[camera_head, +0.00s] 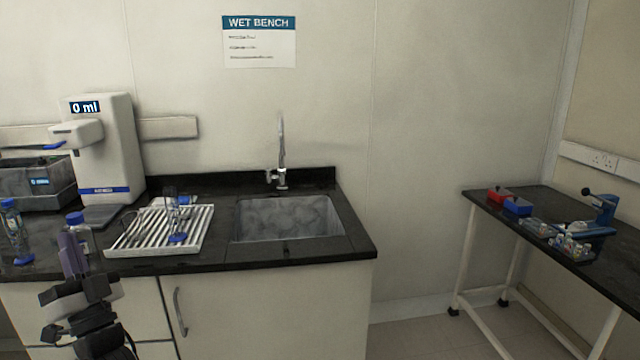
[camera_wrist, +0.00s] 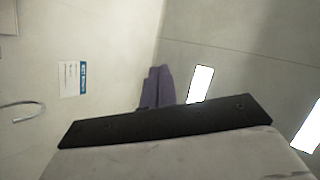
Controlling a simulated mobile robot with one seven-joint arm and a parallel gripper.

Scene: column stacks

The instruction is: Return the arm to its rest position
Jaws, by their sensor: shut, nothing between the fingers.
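My arm shows at the lower left of the head view, in front of the bench cabinet. My gripper (camera_head: 72,238) has purple fingers that point up, near the front edge of the black bench top (camera_head: 310,250). It is shut and holds nothing. In the wrist view the purple fingers (camera_wrist: 156,86) are together, with the wall and ceiling lights behind them. A blue-capped bottle (camera_head: 77,220) stands just behind the gripper in the head view and is partly hidden by it. I cannot tell whether they touch.
A white drying rack (camera_head: 150,243) with glassware lies right of the gripper, beside the sink (camera_head: 287,219). A white dispenser (camera_head: 112,150) reading "0 ml" stands behind. Another bottle (camera_head: 12,222) is at far left. A side table (camera_head: 545,212) with small items stands right, across open floor.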

